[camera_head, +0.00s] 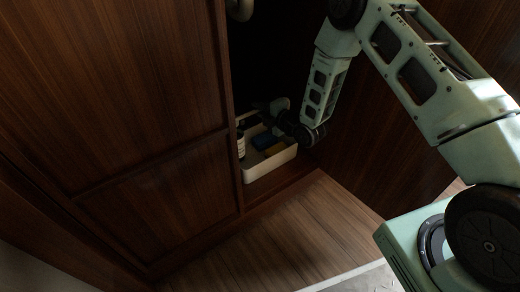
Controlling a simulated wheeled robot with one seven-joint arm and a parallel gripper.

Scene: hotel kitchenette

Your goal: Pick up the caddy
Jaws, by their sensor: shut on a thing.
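The caddy (271,165) is a white open-topped tray with a low wall, low inside the dark cabinet at the middle of the view. It holds a bottle with a pale label (241,145), a blue item (262,140) and a yellow item (275,149). My gripper (268,118) reaches in from the upper right, at the caddy's far side. It is shut on the caddy, though its fingertips are dark and the contact is hard to see. The cabinet frame hides the caddy's left end. I cannot tell whether the caddy touches the cabinet floor.
A wooden cabinet front (120,110) stands close on the left of the opening. A brown panel (385,150) stands on the right, behind my arm. The cabinet's bottom ledge (280,190) runs before the caddy. The wooden floor (270,245) in front is clear.

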